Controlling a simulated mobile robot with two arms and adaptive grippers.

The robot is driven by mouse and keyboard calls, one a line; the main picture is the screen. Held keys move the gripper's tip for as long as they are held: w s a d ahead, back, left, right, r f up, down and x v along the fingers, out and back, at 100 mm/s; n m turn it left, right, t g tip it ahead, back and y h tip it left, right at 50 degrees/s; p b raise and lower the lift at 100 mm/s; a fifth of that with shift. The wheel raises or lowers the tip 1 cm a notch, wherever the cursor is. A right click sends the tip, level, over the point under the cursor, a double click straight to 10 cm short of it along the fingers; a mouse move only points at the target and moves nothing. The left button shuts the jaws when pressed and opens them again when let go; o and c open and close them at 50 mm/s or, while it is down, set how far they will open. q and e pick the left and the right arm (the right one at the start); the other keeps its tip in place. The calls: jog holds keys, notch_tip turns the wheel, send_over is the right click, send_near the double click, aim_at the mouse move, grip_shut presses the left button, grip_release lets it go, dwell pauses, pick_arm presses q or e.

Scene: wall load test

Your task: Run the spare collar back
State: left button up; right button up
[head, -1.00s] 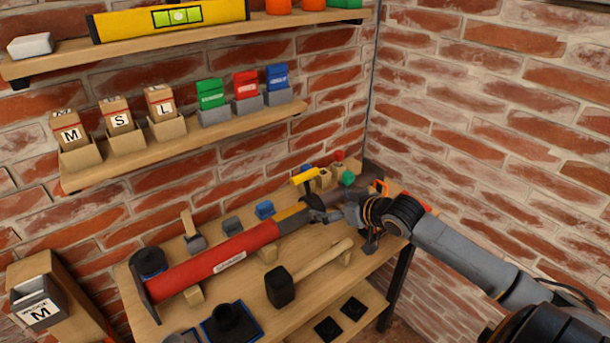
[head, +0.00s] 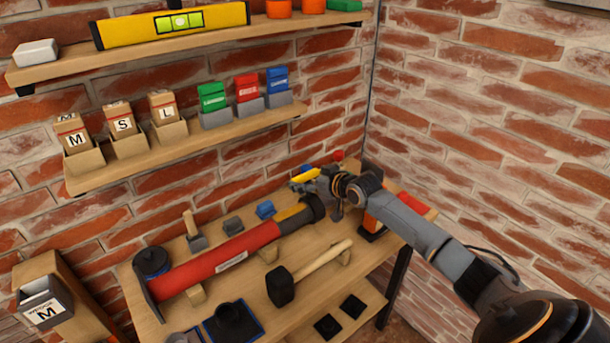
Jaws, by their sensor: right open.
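A long red cylinder (head: 215,264) with a white label lies tilted across the bench. I cannot tell for sure which part is the spare collar. My right gripper (head: 308,183) is open just above and behind that dark end, close to a yellow piece (head: 304,174). Whether it touches either is too small to tell. My left gripper is not in view.
A black-headed mallet (head: 281,286) lies in front of the cylinder. Small blocks, one of them blue (head: 265,209), stand behind it. An orange-and-black object (head: 373,226) stands under my right arm. Shelves with boxes (head: 123,142) and a yellow level (head: 175,24) hang above.

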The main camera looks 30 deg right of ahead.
jog(key=shift+x, duration=1)
